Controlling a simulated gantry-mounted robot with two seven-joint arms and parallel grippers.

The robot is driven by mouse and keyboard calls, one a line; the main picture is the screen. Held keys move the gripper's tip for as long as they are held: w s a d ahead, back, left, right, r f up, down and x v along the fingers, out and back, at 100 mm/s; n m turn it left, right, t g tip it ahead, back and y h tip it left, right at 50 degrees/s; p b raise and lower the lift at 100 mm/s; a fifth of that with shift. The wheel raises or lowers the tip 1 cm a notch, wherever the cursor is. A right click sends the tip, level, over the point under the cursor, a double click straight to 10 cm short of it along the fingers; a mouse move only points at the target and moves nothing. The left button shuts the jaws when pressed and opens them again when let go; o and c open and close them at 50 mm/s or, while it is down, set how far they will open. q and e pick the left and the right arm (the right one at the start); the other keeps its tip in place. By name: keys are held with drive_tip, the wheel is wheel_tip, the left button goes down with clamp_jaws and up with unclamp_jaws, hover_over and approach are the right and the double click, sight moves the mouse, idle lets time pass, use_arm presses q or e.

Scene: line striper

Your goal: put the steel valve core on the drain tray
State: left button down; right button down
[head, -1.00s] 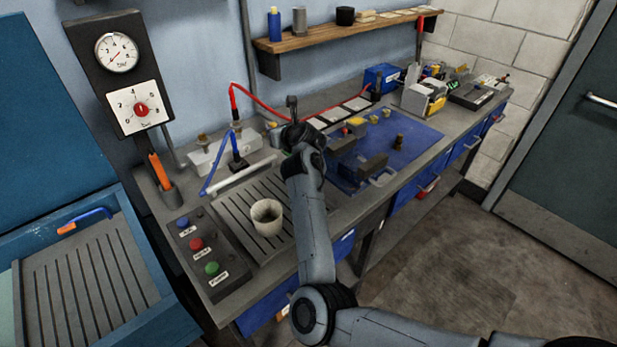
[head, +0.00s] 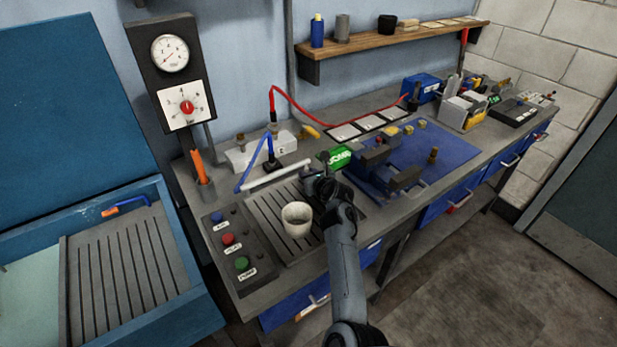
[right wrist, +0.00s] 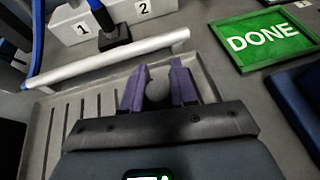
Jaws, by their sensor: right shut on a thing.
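My right gripper (head: 316,180) is over the back right part of the grey slotted drain tray (head: 262,208) in the head view. In the right wrist view its two purple fingers (right wrist: 157,86) are shut on a small round-ended grey piece, the steel valve core (right wrist: 157,92). Most of the core is hidden by the fingers and palm. The slotted tray (right wrist: 83,108) lies below and left of the fingers there; I cannot tell whether the core touches it. My left gripper is not in view.
A pale cup (head: 297,219) stands on the tray near my forearm. A white bar (head: 277,174) runs along the tray's back edge. A green DONE panel (right wrist: 270,40) lies right of the gripper. A blue mat (head: 450,160) with metal blocks lies further right.

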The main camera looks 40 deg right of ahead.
drive_tip(key=shift+f, duration=0.15)
drive_tip(key=shift+f, duration=0.15)
drive_tip(key=c, duration=0.9)
unclamp_jaws()
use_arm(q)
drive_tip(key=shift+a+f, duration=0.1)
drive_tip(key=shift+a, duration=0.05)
